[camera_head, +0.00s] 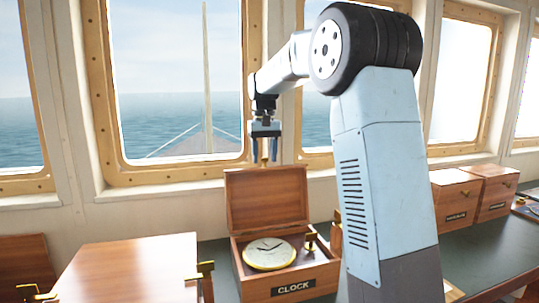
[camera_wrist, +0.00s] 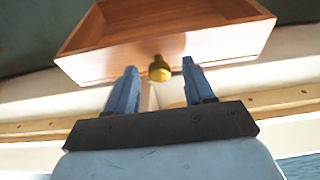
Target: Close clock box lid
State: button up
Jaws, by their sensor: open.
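The wooden clock box (camera_head: 290,285), labelled CLOCK, stands on the counter with a round clock face inside. Its lid (camera_head: 265,200) is open and stands upright at the back of the box. My gripper (camera_head: 264,161) points down just above the lid's top edge, fingers apart. In the wrist view, a brass knob (camera_wrist: 159,69) on the lid's edge (camera_wrist: 205,55) shows between and just beyond the open fingertips (camera_wrist: 160,80). Whether the fingers touch the knob cannot be told.
A larger wooden box (camera_head: 130,265) with brass fittings stands at the left front. Two closed wooden boxes (camera_head: 455,195) stand at the right. Windows and their wall (camera_head: 180,205) rise close behind the clock box. Dark counter (camera_head: 480,250) is free at the right.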

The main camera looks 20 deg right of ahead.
grip_shut()
dwell(0.5)
jog(key=shift+d, duration=0.45)
